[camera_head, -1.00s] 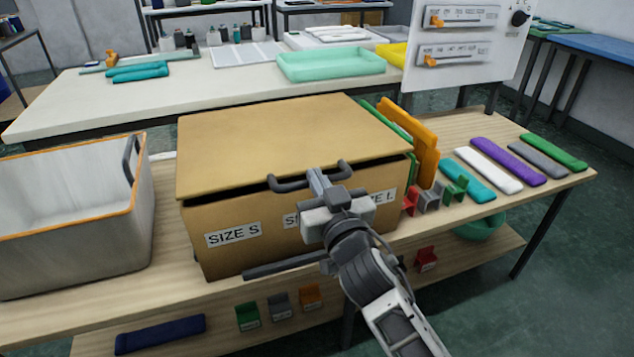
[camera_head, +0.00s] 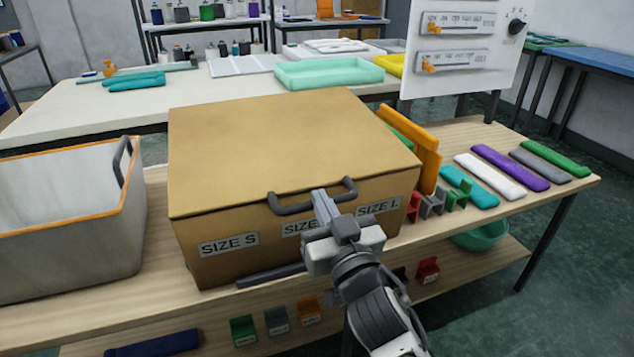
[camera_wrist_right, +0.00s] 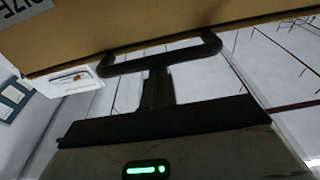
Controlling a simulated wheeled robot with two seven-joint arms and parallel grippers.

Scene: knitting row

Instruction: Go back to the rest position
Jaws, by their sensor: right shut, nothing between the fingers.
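My right gripper (camera_head: 322,205) is at the front of a large tan box (camera_head: 290,135), by the dark handle (camera_head: 290,207) on its lid's front edge. Its fingers are shut with nothing between them. The right wrist view shows the narrow shut fingers (camera_wrist_right: 157,88) pointing at the handle (camera_wrist_right: 155,58); whether they touch it I cannot tell. The box lid lies down with no clear gap at the front. Labels on the front read SIZE S and SIZE L; the middle one is partly hidden by my gripper. My left gripper is not in view.
A grey bin with an orange rim (camera_head: 70,148) stands left of the box. Orange and green panels (camera_head: 425,160), small coloured brackets (camera_head: 432,205) and coloured bars (camera_head: 510,168) lie to the right. A dark bar (camera_head: 270,275) sits by the front table edge.

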